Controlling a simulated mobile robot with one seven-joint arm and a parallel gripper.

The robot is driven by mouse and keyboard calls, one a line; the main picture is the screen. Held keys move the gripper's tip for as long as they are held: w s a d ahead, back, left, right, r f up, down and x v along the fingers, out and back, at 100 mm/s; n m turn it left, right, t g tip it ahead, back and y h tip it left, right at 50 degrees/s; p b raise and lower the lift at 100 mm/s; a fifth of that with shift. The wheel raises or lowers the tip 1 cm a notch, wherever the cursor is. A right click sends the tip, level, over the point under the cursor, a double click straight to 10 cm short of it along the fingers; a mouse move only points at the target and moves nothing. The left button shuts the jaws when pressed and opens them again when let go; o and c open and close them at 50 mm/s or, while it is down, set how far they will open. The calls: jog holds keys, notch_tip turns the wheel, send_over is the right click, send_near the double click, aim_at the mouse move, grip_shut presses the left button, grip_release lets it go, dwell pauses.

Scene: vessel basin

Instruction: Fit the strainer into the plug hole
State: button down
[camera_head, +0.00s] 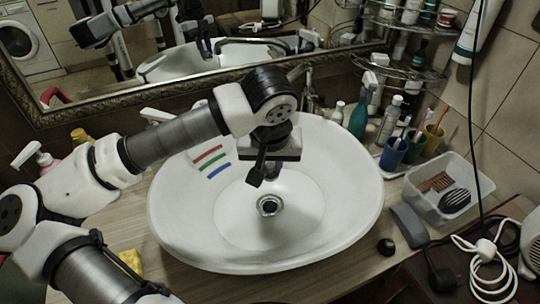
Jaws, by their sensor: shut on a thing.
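The white oval basin (345,205) sits on a wooden counter. Its plug hole (269,205) shows as a metal ring with a dark centre, low in the bowl. My gripper (258,178) hangs over the bowl, with its dark fingers just above and slightly left of the hole in the picture. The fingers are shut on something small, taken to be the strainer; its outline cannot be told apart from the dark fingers. The gap between fingers and hole cannot be judged exactly from this view.
Red, green and blue stripes (210,160) mark the bowl's left wall. A tap (307,90) stands behind the basin. Bottles (360,118), cups (393,153) and a clear box (440,190) crowd the right side. A round black object (386,247) lies near the front rim.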

aim_at(270, 168)
jog(key=shift+f, duration=0.95)
jog(key=c, duration=1.2)
grip_release()
jog(key=shift+c, duration=0.2)
jog(key=shift+r, duration=0.1)
notch_tip(270, 168, up, 7)
jog(key=shift+f+p, duration=0.1)
jog(key=shift+p, duration=0.95)
